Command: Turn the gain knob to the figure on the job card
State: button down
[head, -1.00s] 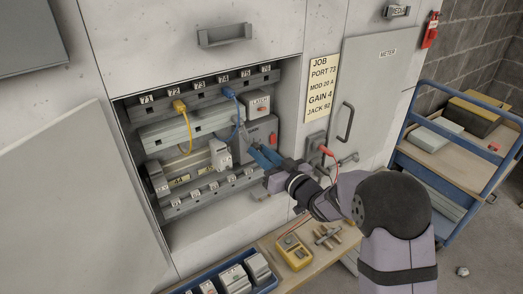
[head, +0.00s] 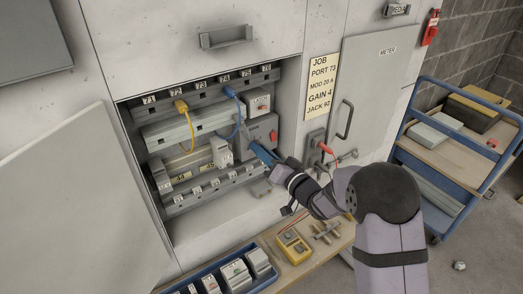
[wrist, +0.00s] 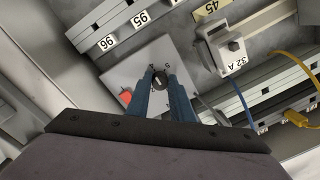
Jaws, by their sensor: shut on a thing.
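The job card (head: 321,88) hangs right of the open bay and reads PORT 73, MOD 20 A, GAIN 4, JACK 92. The gain knob (wrist: 160,84) is a small dark round knob with a pale mark, on a light grey unit (wrist: 181,56). That unit (head: 262,127) sits at the bay's right side in the head view, with a red switch on its face. My gripper (wrist: 161,78) has its blue fingers on either side of the knob, shut on it. In the head view my gripper (head: 261,151) hides the knob.
A breaker marked 32 A (wrist: 234,48) and a blue cable (head: 239,112) are close to the unit. A yellow cable (head: 188,130) hangs further left. A yellow meter (head: 293,246) lies on the bench below. The METER door (head: 377,100) is shut, and a blue trolley (head: 437,190) stands at right.

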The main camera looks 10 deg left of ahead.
jog(key=c, duration=1.6)
grip_release()
jog(key=shift+o, duration=0.2)
jog(key=shift+s+d, duration=0.1)
jog(key=b+v, duration=0.1)
jog(key=v, duration=0.6)
